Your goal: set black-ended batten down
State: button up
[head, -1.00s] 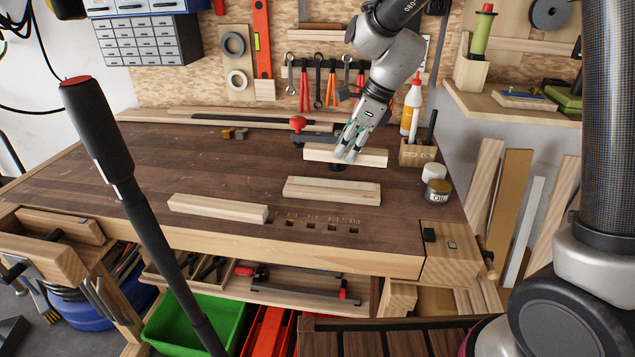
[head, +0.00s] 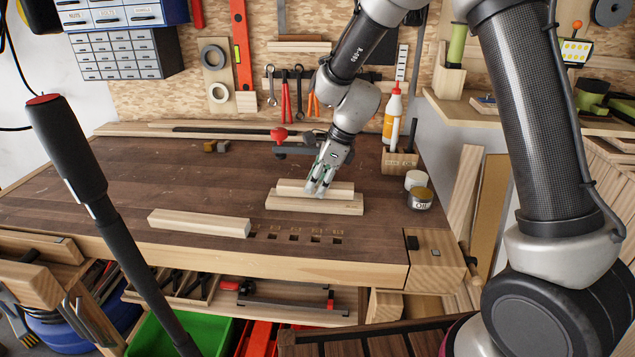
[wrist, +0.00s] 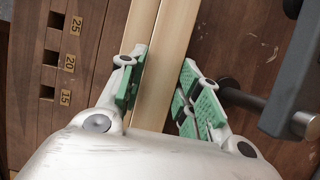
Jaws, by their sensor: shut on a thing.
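My gripper (head: 320,187) is shut on a pale wooden batten (head: 290,187) over the bench, right of its middle. In the wrist view the green-padded fingers (wrist: 163,97) are on either side of this batten (wrist: 174,60). No black end shows on it; its ends are out of the wrist view. A second pale batten (head: 315,204) lies just in front of and below it in the head view, and runs alongside it in the wrist view (wrist: 140,35). I cannot tell whether the two touch.
Another batten (head: 199,223) lies front left on the workbench (head: 110,190). Numbered square holes (head: 295,237) line the front. A red-knobbed clamp (head: 290,145) stands behind my gripper. An oil tin (head: 420,198) and a white jar (head: 414,180) stand right.

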jog(key=shift+f, duration=0.1)
jog(key=o, duration=1.1)
jog(key=shift+c, duration=0.2)
jog(key=s+d+r+n, duration=0.2)
jog(key=d+r, duration=0.3)
jog(key=r, duration=0.3)
jog(key=s+d+r+n, duration=0.25)
jog(key=d+r, duration=0.25)
jog(key=r, duration=0.3)
jog(key=s+d+r+n+t+h, duration=0.1)
jog(key=s+d+r+n+h, duration=0.1)
jog(key=s+d+n, duration=0.6)
jog(key=s+d+r+n+t+h, duration=0.2)
jog(key=s+d+n, duration=0.5)
jog(key=s+d, duration=0.4)
jog(key=s, duration=0.4)
jog(key=shift+d+n, duration=0.35)
jog(key=shift+d, duration=0.05)
